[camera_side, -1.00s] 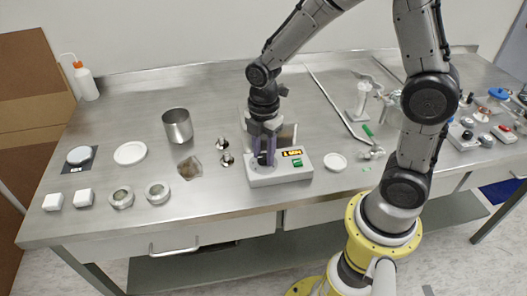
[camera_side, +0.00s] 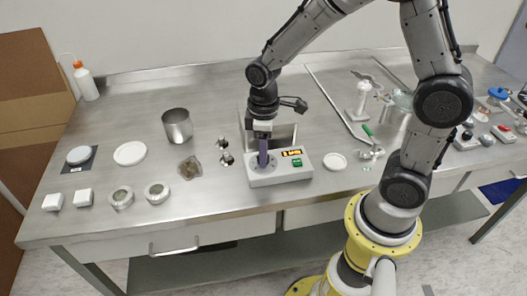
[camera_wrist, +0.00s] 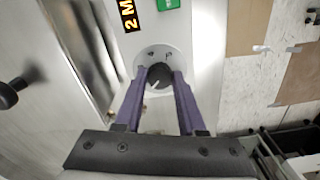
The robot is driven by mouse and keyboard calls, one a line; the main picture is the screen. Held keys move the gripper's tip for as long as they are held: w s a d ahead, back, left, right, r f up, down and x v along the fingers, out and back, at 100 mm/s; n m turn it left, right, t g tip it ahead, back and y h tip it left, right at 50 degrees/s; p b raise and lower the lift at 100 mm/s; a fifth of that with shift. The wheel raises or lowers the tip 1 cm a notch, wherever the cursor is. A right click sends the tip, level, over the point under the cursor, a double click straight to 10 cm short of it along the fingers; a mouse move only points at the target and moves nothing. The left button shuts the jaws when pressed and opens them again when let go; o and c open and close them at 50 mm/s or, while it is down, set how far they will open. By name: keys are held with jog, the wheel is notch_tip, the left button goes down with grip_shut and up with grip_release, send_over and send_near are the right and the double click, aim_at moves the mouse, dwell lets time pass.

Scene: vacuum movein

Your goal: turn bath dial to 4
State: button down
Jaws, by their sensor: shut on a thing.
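The bath is a pale grey control box (camera_side: 280,178) near the front edge of the table. It has a lit display (camera_side: 291,153) and a green button (camera_side: 297,163). In the wrist view the display (camera_wrist: 128,14) shows a 2 and the start of a word, cut off by the frame edge. The dial (camera_wrist: 160,76) is a round black knob with a white pointer mark, on a pale round plate. My gripper (camera_side: 263,163) points down at the box's left part. In the wrist view its purple fingers (camera_wrist: 161,80) are shut on the dial, one on each side.
A metal beaker (camera_side: 177,125), a white dish (camera_side: 130,153) and small round containers stand to the left. A white dish (camera_side: 335,161) and a long rod (camera_side: 335,103) lie to the right. The table's front edge is close to the box.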

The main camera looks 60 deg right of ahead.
jog(key=m, duration=0.6)
jog(key=shift+r, duration=0.1)
jog(key=m, duration=1.6)
jog(key=shift+w+a+m, duration=0.1)
jog(key=shift+m, duration=0.3)
jog(key=c, duration=0.5)
grip_release()
